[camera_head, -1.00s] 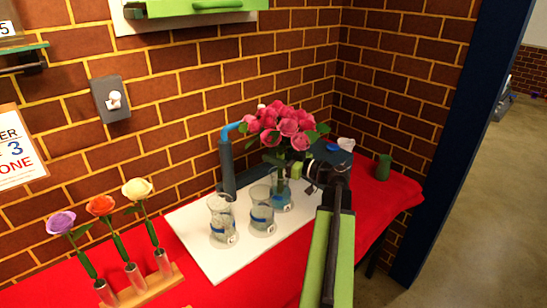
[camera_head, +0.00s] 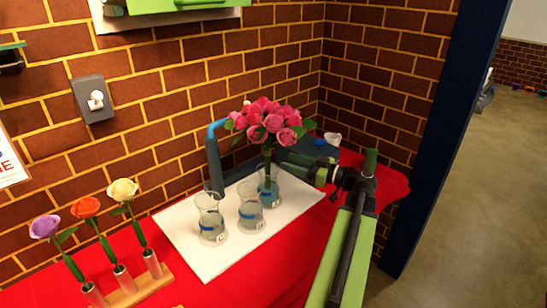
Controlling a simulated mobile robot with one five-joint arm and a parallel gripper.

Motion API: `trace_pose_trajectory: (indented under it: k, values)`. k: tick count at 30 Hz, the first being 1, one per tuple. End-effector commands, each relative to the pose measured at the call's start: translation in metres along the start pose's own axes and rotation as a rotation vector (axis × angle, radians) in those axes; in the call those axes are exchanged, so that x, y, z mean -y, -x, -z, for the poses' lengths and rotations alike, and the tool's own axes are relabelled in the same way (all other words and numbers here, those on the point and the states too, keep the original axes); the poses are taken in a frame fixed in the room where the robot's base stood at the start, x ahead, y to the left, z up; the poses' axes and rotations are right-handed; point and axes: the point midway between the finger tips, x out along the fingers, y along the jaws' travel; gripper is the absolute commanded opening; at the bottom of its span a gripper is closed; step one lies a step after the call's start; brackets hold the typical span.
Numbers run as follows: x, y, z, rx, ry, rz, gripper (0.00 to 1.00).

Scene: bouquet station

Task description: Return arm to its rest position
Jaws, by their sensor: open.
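My arm (camera_head: 345,245) reaches up from the bottom of the head view, over the right part of the red table. My gripper (camera_head: 322,174) points left at the end of the arm, open, with nothing seen in it. That vase holds a bouquet of pink roses (camera_head: 268,122). Two more glass vases with blue bands, the left one (camera_head: 210,222) and the middle one (camera_head: 250,210), stand upright on the white board (camera_head: 205,262).
A blue-tipped tap (camera_head: 213,165) stands behind the vases. A wooden rack (camera_head: 138,290) at lower left holds purple, orange and cream roses. A green cylinder (camera_head: 370,160) is just behind my arm. The brick wall closes the back; open floor (camera_head: 455,215) lies right.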

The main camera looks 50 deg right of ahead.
Motion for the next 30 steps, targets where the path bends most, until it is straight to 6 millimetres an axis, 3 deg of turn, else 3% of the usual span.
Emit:
trace_pose_trajectory:
  k: [3,7,20,30]
  values:
    - [-0.001,0.027,0.000,0.000,0.000,-0.004,0.48]
    - [-0.001,0.044,0.000,0.000,0.000,-0.002,0.48]
    - [0.000,0.050,0.002,0.000,0.000,0.000,0.48]
    - [0.000,0.050,0.067,0.000,0.000,-0.001,0.48]
